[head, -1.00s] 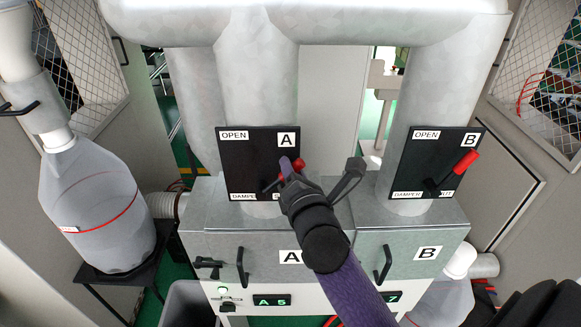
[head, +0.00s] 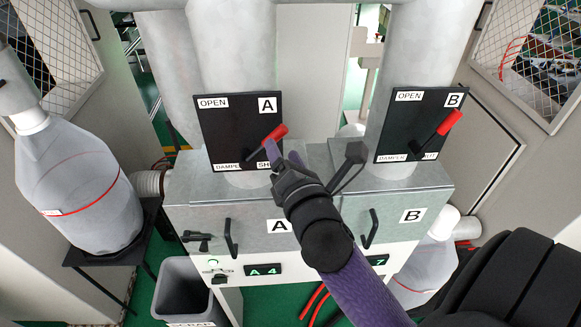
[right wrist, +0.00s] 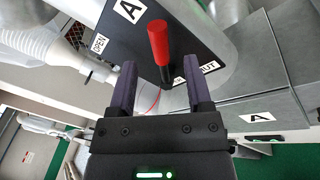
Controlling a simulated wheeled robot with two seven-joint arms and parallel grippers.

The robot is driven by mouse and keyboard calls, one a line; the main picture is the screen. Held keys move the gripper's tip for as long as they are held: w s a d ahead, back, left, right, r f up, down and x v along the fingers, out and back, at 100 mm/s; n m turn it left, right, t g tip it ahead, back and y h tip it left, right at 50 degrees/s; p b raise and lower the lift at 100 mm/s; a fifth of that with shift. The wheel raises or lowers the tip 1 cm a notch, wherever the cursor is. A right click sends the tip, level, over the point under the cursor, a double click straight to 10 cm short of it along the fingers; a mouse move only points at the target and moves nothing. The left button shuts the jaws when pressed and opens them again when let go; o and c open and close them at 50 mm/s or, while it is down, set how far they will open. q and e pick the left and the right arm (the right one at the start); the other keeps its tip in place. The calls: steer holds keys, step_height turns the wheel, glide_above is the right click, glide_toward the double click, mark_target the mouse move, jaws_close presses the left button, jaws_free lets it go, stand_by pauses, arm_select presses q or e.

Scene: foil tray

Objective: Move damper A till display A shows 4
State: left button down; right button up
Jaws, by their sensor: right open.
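Damper A is a black plate (head: 238,118) on the left grey duct, with a red-handled lever (head: 273,134) near its lower right. The lever tilts up to the right. My right gripper (head: 283,155) is open just below and right of the red handle. In the right wrist view the red handle (right wrist: 158,48) stands beyond and between the two purple fingers (right wrist: 163,88), with no contact visible. Display A (head: 263,270) on the cabinet front shows "A 4" in green. My left gripper is not in view.
Damper B (head: 418,125), with its own red lever, is to the right. Display B (head: 376,261) is partly hidden by my right arm and shows a 7.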

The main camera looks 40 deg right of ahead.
steer(key=v, duration=0.4)
steer(key=shift+s+a+b, duration=0.1)
steer(key=shift+s+b, duration=0.25)
steer(key=shift+b, duration=0.05)
step_height(320, 180, down, 25)
steer(key=w+a+m+g+y+b, duration=0.1)
steer(key=a+m+g+y+b, duration=0.2)
steer(key=b, duration=0.5)
steer(key=s+a+f+m+g+y+b, duration=0.1)
steer(key=s+f+m+g+b, duration=0.15)
steer(key=f, duration=0.65)
steer(key=s+f+m+g+b, duration=0.2)
steer(key=f+b, duration=0.1)
steer(key=f, duration=0.5)
steer(key=s+a+f+m+g+y+b, duration=0.1)
steer(key=s+f+m+g+b, duration=0.15)
steer(key=f, duration=0.65)
steer(key=s+d+f+m+g+b, duration=0.1)
steer(key=s+f+m+g+b, duration=0.5)
steer(key=s+f, duration=1.6)
steer(key=f+m+b, duration=0.1)
steer(key=m+b, duration=0.4)
steer(key=shift+s+g, duration=0.35)
steer(key=shift+g, duration=0.05)
steer(key=shift+d, duration=0.1)
